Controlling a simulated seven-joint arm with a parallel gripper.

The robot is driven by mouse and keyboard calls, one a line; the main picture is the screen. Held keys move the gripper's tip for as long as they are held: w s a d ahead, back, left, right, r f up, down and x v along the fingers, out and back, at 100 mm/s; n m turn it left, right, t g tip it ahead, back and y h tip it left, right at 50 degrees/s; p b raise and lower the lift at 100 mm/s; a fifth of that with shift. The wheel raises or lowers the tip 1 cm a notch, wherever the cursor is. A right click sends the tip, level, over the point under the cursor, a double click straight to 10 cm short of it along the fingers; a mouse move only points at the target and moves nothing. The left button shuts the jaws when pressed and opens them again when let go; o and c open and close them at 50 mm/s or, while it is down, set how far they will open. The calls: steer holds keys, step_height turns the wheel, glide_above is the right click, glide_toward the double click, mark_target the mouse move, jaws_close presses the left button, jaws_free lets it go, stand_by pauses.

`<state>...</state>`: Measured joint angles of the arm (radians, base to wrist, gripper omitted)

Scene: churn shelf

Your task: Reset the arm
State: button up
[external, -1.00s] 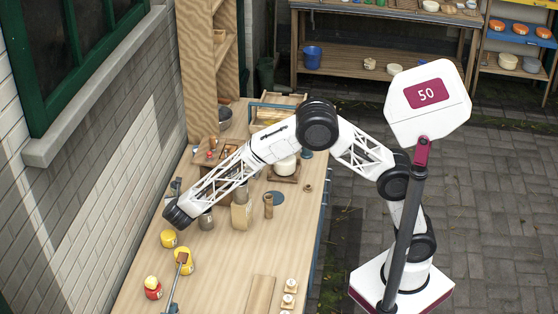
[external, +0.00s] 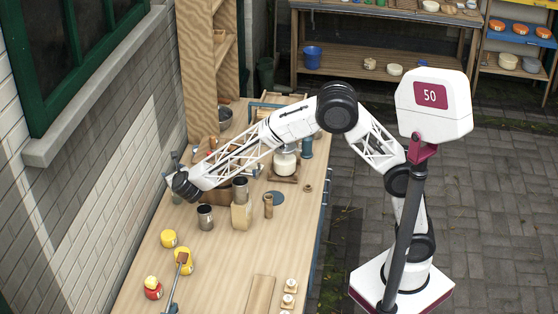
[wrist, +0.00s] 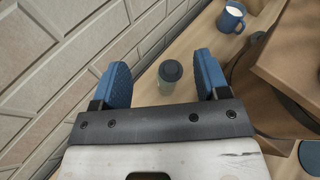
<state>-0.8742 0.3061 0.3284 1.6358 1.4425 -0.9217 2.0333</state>
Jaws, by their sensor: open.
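My gripper (wrist: 160,62) is open, its two blue fingers spread wide in the wrist view. No object is held between them. A small grey-green jar with a dark lid (wrist: 170,76) stands below, in line with the gap and apart from the fingers. In the external view my arm (external: 290,125) reaches left across the bench, its dark wrist end (external: 184,187) above the bench's wall-side edge. The fingers are hard to make out there.
A metal cup (external: 205,218), a tan block (external: 241,216) and yellow jars (external: 168,239) stand on the bench (external: 220,270). A blue mug (wrist: 230,18) and wooden box (wrist: 290,60) are right of my fingers. The brick wall (wrist: 50,70) is close on the left.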

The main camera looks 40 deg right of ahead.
steer(key=w+d+r+n+y, duration=0.2)
steer(key=d+r+n+y, duration=0.3)
steer(key=d+r+n, duration=0.6)
steer(key=s+d+r+n+g+y, duration=0.1)
steer(key=s+d+r+n, duration=0.15)
steer(key=d, duration=0.35)
steer(key=s+d+r+n+g, duration=0.1)
steer(key=s+d+n, duration=0.15)
steer(key=d, duration=0.25)
steer(key=s+d+r+n+g+y, duration=0.1)
steer(key=d+r+n, duration=0.15)
steer(key=d, duration=0.35)
steer(key=s+d+f+n+g+h, duration=0.2)
steer(key=s+d+n, duration=0.3)
steer(key=s+d, duration=0.7)
steer(key=s+d+f+n+g+h, duration=0.1)
steer(key=s+d+f+n+g, duration=0.3)
steer(key=s+d, duration=0.8)
steer(key=s+d+f+n+g+h, duration=0.2)
steer(key=s+d+f+n, duration=0.2)
steer(key=s+d+n, duration=0.3)
steer(key=s+d, duration=0.4)
steer(key=s, duration=0.2)
steer(key=shift+s+d+g+h, duration=0.3)
steer(key=shift+s+d+g, duration=0.1)
steer(key=shift+n, duration=0.25)
